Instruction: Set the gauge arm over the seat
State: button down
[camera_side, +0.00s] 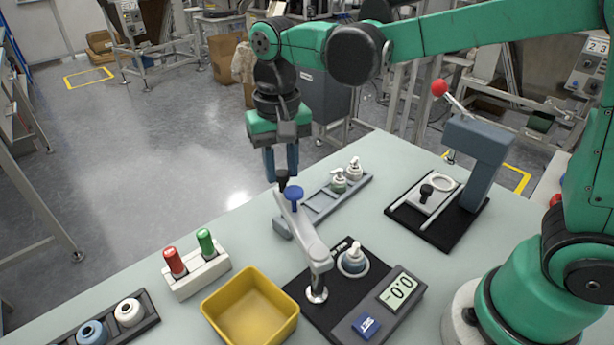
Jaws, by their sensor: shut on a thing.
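The gauge arm (305,232) is a light grey bar on a post at the front left of a black base plate (318,328). It points back and left, with a blue round part (293,192) near its far end. My gripper (282,174) points down and is shut on a black knob (282,180) at that far end. The seat (352,262) is a ring on the same plate, right of the bar and apart from it. A grey-blue piece with a white top stands in the seat.
A grey display box (402,288) with a blue SET button (367,325) is at the plate's right. A yellow bin (250,312), a rack with red and green cylinders (197,275), a grey tray (322,203) with white-topped pieces, and a lever press (478,160) stand around.

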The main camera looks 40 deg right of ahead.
jog(key=s+d+m, duration=0.8)
jog(key=s+m, duration=0.3)
jog(key=m, duration=0.3)
jog(key=shift+s+d, duration=0.2)
jog(key=shift+s, duration=0.3)
jog(key=c, duration=0.6)
grip_release()
notch_tip(320, 180, up, 6)
jog(key=shift+f, duration=0.2)
